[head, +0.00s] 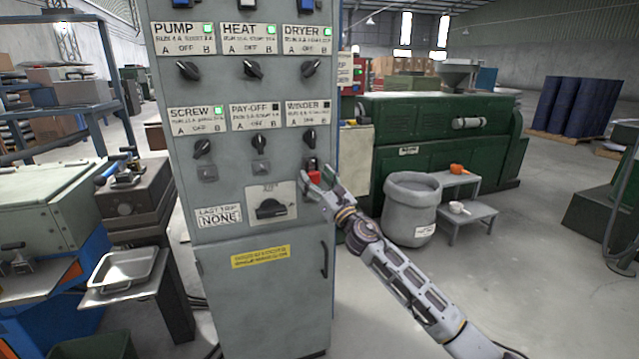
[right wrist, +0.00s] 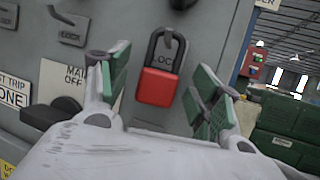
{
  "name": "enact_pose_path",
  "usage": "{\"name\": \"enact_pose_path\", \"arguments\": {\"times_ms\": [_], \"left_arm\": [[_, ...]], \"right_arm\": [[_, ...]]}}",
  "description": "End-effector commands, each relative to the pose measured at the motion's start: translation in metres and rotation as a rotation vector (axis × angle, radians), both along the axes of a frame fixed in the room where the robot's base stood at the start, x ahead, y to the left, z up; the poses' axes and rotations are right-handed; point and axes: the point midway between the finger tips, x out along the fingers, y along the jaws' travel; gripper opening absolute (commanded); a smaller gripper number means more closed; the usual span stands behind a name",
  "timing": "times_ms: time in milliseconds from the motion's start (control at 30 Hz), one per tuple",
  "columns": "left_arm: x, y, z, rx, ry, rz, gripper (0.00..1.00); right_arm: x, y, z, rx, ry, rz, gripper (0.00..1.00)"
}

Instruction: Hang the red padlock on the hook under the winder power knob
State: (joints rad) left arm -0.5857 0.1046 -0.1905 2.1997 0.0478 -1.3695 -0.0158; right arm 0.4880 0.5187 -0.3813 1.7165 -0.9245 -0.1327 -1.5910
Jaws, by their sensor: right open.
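The red padlock (right wrist: 157,87) hangs upright on the grey cabinet front in the right wrist view. Its dark shackle is around a small hook (right wrist: 168,40) over a plate lettered LOC. In the head view the padlock (head: 313,177) is below the WINDER knob (head: 309,138), partly hidden by my gripper. My right gripper (head: 318,189) is at the panel. In the right wrist view its green-padded fingers (right wrist: 162,90) are open, one on each side of the padlock, with visible gaps to it. My left gripper is not in view.
The cabinet (head: 262,290) carries rows of knobs, a main switch (head: 270,207) left of the padlock, and a door handle (head: 323,259) below. A grey bin (head: 411,205) and a step stool (head: 470,213) stand to the right. A metal tray (head: 122,269) is at left.

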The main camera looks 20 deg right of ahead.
Motion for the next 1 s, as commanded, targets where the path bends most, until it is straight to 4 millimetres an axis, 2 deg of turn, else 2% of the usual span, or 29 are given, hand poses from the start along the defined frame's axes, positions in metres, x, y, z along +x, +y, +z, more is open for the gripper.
{"name": "enact_pose_path", "arguments": {"times_ms": [367, 1000], "left_arm": [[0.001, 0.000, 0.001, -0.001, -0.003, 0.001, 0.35], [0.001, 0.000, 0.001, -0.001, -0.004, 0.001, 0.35]], "right_arm": [[-0.011, -0.003, -0.006, -0.001, 0.001, 0.000, 0.64], [-0.054, -0.016, -0.023, 0.000, 0.000, 0.000, 0.64]]}}
